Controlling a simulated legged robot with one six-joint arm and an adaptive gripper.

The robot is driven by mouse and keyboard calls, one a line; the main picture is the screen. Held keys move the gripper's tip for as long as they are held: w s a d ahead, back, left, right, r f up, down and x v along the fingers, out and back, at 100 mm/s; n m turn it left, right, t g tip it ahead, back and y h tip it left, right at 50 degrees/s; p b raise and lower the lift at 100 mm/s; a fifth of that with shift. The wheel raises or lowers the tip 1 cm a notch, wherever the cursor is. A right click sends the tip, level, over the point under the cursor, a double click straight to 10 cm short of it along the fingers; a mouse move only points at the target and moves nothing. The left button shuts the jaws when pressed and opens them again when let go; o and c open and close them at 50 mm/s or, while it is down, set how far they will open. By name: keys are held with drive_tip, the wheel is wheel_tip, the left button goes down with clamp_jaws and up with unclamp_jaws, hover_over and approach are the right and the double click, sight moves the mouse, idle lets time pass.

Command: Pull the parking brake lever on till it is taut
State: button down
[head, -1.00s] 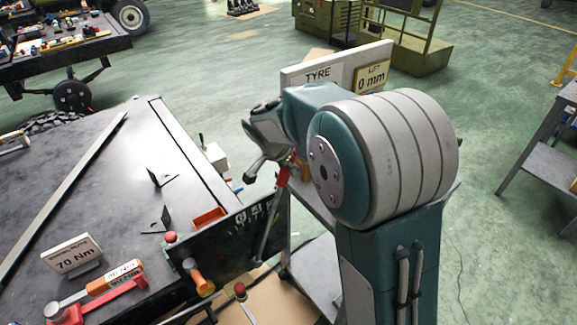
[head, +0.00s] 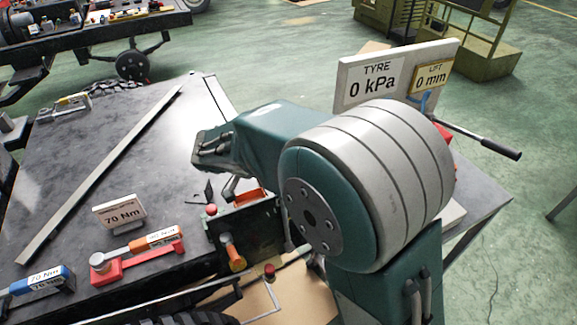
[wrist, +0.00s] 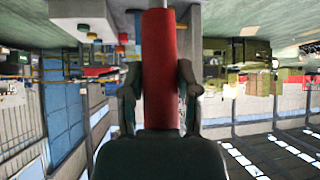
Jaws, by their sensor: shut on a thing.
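My gripper (wrist: 159,75) is shut on a red lever grip (wrist: 160,42) in the wrist view. One finger lies on each side of the grip, which runs lengthwise away from the palm. I take this red grip to be the parking brake lever. In the head view, my forearm reaches left over the edge of the dark bench, and the big wheel-like joint of my arm covers the middle. The fingers and the red grip cannot be made out there. Whether the lever is taut cannot be seen.
The dark bench top (head: 75,150) carries a 70 Nm sign (head: 119,212) and an orange-handled tool (head: 155,238) on a red holder. A TYRE and LIFT board (head: 395,78) stands behind my arm, with a black-handled bar (head: 480,138) to its right.

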drive_tip(key=shift+c, duration=1.7)
unclamp_jaws()
drive_tip(key=shift+w, duration=0.1)
drive_tip(key=v, duration=1.2)
